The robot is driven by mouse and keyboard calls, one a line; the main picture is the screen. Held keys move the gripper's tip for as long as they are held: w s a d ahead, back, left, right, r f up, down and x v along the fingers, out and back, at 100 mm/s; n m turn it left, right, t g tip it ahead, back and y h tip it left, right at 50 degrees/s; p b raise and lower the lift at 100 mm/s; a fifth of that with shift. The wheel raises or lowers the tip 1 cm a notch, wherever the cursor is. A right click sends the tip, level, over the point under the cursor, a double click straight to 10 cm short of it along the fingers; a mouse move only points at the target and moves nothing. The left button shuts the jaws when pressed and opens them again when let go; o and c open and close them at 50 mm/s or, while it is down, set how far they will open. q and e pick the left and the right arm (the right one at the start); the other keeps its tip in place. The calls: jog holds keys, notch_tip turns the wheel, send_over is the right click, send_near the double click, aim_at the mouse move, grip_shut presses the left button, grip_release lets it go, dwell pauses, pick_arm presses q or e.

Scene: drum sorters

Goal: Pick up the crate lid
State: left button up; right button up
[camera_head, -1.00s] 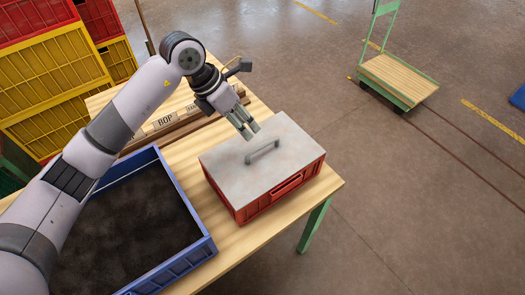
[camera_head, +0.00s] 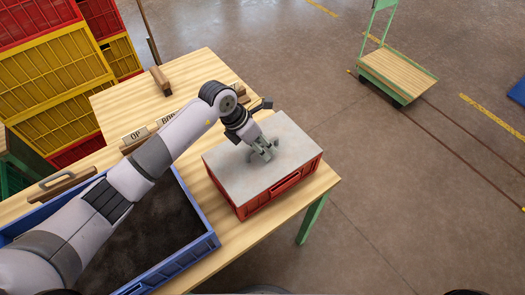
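The crate lid (camera_head: 226,172) is a flat light-grey plate with a bar handle on top. It lies level on the red crate (camera_head: 290,189) near the table's right corner. My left gripper (camera_head: 265,154) is down at the lid's handle, its fingers pointing down and overlapping the bar. The fingers hide most of the handle, and I cannot tell whether they are closed on it. My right gripper is not in view.
A blue crate (camera_head: 208,243) with dark contents stands left of the red crate, under my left arm. Wooden blocks with letter labels (camera_head: 135,136) lie behind it on the wooden table (camera_head: 200,66). A green cart (camera_head: 398,75) stands on the open floor.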

pick_arm(q)
jog(key=shift+c, duration=0.2)
grip_shut()
jog(key=shift+r, duration=0.1)
dwell(0.5)
